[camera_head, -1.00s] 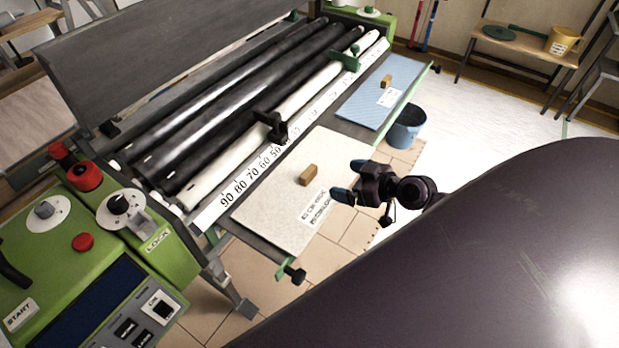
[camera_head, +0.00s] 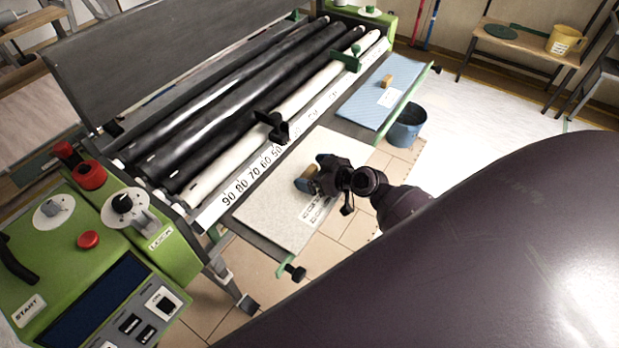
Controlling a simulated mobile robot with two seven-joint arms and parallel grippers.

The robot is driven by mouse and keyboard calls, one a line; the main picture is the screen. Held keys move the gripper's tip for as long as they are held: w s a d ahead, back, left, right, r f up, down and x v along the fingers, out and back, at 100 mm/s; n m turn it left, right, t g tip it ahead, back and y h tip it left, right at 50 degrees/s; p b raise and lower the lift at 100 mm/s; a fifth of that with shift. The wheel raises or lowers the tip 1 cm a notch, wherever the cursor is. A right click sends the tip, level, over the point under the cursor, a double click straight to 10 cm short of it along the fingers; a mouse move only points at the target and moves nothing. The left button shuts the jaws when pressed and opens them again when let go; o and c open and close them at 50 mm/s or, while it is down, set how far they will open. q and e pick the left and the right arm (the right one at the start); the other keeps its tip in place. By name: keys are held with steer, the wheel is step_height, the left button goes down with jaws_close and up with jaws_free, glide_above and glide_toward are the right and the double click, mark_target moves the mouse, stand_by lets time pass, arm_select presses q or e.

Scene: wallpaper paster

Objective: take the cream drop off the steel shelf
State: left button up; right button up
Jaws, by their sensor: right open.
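The cream drop (camera_head: 268,205) is a pale, speckled sheet lying flat on the grey steel shelf (camera_head: 248,236) at the front of the machine. A printed label is on its right-hand part. A small brown block (camera_head: 311,171) rests on the sheet. My right gripper (camera_head: 313,173) is at this block, its blue-tipped fingers open on either side of it. The gripper hides part of the block and of the sheet's label; I cannot tell whether the fingers touch the block. My left gripper is not in view.
A blue sheet (camera_head: 372,98) with another brown block (camera_head: 387,81) lies on the shelf farther back. A blue bucket (camera_head: 407,128) stands on the floor beside it. The machine's rollers (camera_head: 235,110) and a green control panel (camera_head: 80,265) border the shelf.

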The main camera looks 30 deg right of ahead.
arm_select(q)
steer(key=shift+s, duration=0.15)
arm_select(e)
steer(key=shift+w+f, duration=0.1)
steer(key=shift+w, duration=0.05)
steer(key=c, duration=1.1)
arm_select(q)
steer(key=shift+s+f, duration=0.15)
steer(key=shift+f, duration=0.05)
